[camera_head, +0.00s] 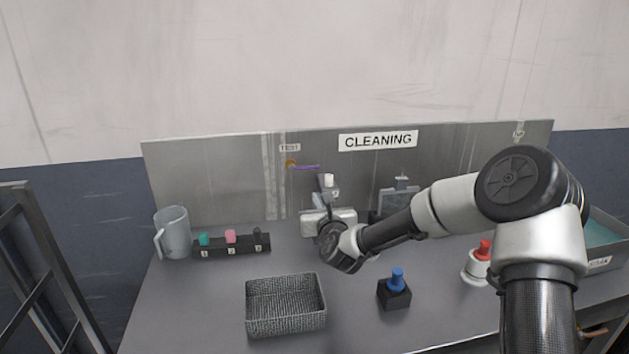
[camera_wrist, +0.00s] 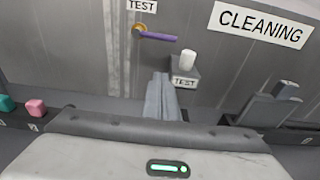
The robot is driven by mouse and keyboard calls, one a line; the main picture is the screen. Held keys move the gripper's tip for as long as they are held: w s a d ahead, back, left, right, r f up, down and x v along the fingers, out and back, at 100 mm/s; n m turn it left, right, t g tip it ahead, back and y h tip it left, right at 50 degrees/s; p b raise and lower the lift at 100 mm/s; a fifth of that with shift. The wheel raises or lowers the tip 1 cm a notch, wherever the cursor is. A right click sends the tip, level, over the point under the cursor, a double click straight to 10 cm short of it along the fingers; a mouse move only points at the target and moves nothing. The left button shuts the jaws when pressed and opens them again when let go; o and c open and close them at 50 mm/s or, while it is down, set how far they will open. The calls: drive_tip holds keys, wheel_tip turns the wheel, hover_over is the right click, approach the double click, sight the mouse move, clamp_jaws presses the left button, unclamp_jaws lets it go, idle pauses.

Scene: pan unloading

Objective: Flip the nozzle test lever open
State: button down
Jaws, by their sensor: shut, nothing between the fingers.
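The purple test lever (camera_head: 304,167) is mounted on the metal back panel under a TEST label (camera_head: 290,147). It points to the right from a brass pivot, roughly level. In the wrist view the lever (camera_wrist: 158,36) is above and ahead of my gripper (camera_wrist: 162,98), with a gap between them. My gripper's fingers are together with nothing between them. In the head view my gripper (camera_head: 328,225) is in front of the test stand, partly hidden by my own arm. A white nozzle piece (camera_wrist: 188,60) sits on a grey TEST holder (camera_wrist: 184,82) right of the fingertips.
A clear jug (camera_head: 173,232) and a black numbered rack (camera_head: 232,246) with coloured pieces stand at left. A grey device (camera_wrist: 270,104) is right of the TEST holder.

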sight(305, 168)
drive_tip(key=w+a+r, duration=0.1)
drive_tip(key=w, duration=0.2)
drive_tip(key=w+r+p, duration=0.1)
drive_tip(key=w, duration=0.1)
drive_tip(key=w+a, duration=0.1)
drive_tip(key=w, duration=0.2)
drive_tip(key=shift+w+a+r, duration=0.3)
drive_tip(key=shift+r, duration=0.1)
